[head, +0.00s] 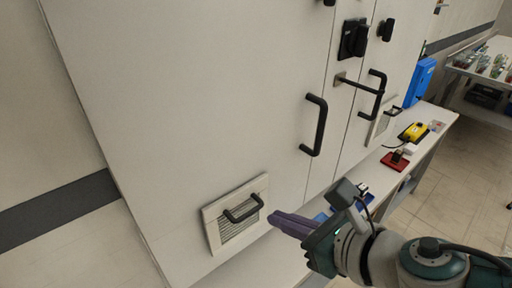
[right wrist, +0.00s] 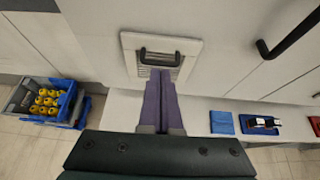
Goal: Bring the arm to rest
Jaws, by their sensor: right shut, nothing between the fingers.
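My right gripper (head: 273,219) has purple fingers and reaches in from the lower right in the head view. Its fingers lie together with nothing between them, as the right wrist view (right wrist: 160,78) also shows. The fingertips are near a white vent panel (head: 207,222) with a black handle (head: 243,209), low on a large white cabinet (head: 190,90). The vent panel (right wrist: 193,46) and its handle (right wrist: 160,58) are just beyond the fingertips in the wrist view. I cannot tell whether they touch. My left gripper is not in view.
Long black handles (head: 315,125) and a black latch (head: 353,38) stick out from the cabinet doors. A bench (head: 424,156) at the right holds a yellow device (head: 414,132) and a red block (head: 395,161). A grey-blue crate (right wrist: 17,98) with several yellow items stands at the left in the wrist view.

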